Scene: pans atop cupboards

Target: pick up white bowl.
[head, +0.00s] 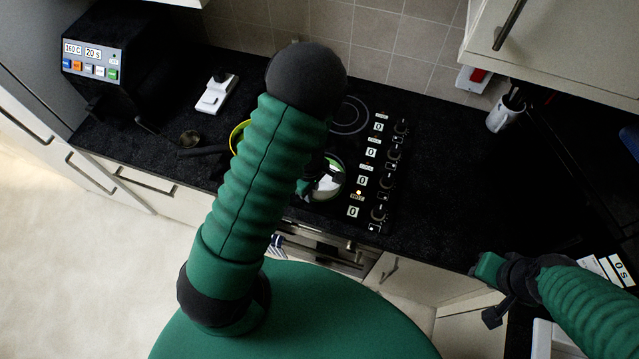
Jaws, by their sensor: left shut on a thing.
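A round, pale bowl (335,186) shows on the black hob, just right of my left forearm; its left side is hidden by the arm. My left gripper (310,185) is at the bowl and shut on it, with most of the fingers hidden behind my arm. I cannot tell whether the bowl is lifted or still touches the hob. My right gripper (488,290) is at the lower right, over the counter's front edge, away from the bowl.
The hob controls (378,170) run right of the bowl. A yellow-rimmed pan (236,137) is partly behind my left arm. A machine with a display (92,62) and a white scale-like device (216,94) stand left. A white cup (503,116) stands back right. Counter between is clear.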

